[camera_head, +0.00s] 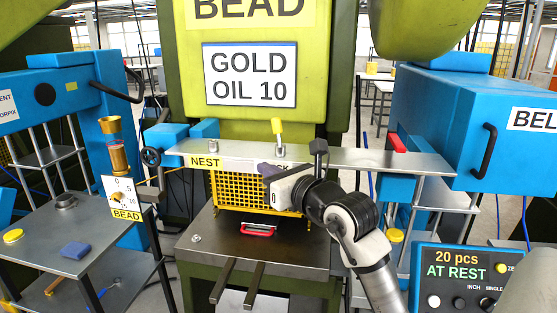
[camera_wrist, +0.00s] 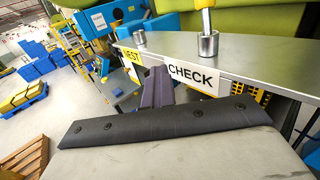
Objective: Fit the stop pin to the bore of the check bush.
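The stop pin (camera_head: 278,130), with a yellow grip, stands nearly upright at the check bush (camera_head: 279,155), a steel collar on the grey shelf. In the wrist view the yellow pin (camera_wrist: 206,19) rises from the top of the check bush (camera_wrist: 208,44), above the CHECK label. How deep it sits is hidden. My gripper (camera_head: 266,171) is in front of and below the shelf edge, apart from the pin. In the wrist view its purple fingers (camera_wrist: 156,88) lie close together with nothing seen between them.
The grey shelf (camera_head: 420,163) spans the press front and also carries the nest bush (camera_head: 213,155) on the left. A yellow mesh guard (camera_head: 235,190) is behind my gripper. A red-handled item (camera_head: 258,229) lies on the dark bed below. Blue machines flank both sides.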

